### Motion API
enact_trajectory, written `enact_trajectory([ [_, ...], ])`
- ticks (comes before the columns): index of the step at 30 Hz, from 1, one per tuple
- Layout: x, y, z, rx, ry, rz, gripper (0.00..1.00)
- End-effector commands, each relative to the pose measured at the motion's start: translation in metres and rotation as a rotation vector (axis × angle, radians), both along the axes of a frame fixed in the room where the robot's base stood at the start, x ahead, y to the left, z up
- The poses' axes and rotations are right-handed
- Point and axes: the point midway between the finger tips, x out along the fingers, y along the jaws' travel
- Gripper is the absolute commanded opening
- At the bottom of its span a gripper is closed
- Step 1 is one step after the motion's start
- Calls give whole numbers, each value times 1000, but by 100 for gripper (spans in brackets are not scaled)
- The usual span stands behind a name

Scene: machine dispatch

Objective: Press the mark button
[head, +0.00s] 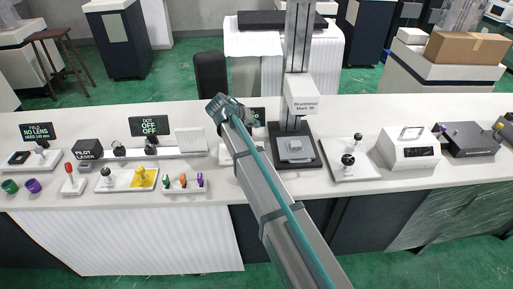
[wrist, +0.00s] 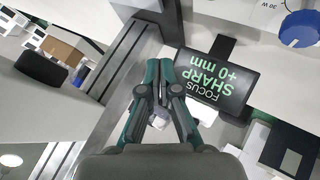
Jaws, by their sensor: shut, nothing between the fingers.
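My gripper (head: 226,108) is above the middle of the white bench in the head view, and my arm hides part of the bench behind it. In the wrist view my gripper (wrist: 159,66) has its two teal fingers together, with nothing held. The tall laser stand (head: 298,60) has a head labelled Mark 30 (head: 302,95), just right of my gripper. A small grey plate (head: 295,148) sits on its dark base. I cannot pick out a button labelled mark in either view; my arm may hide it.
A screen (wrist: 214,84) reads FOCUS SHARP +0 mm upside down in the wrist view, near a blue knob (wrist: 299,29). A joystick plate (head: 350,168) and a white box with a display (head: 410,150) stand right of the stand. Several small fixtures fill the left bench.

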Motion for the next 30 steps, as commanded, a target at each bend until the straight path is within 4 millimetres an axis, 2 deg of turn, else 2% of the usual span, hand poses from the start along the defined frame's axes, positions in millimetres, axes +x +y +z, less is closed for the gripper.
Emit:
enact_trajectory([
  [8,0,0,-19,-1,0,1,0],
  [21,0,0,-75,-1,0,1,0],
  [30,0,0,-87,0,0,0,0],
])
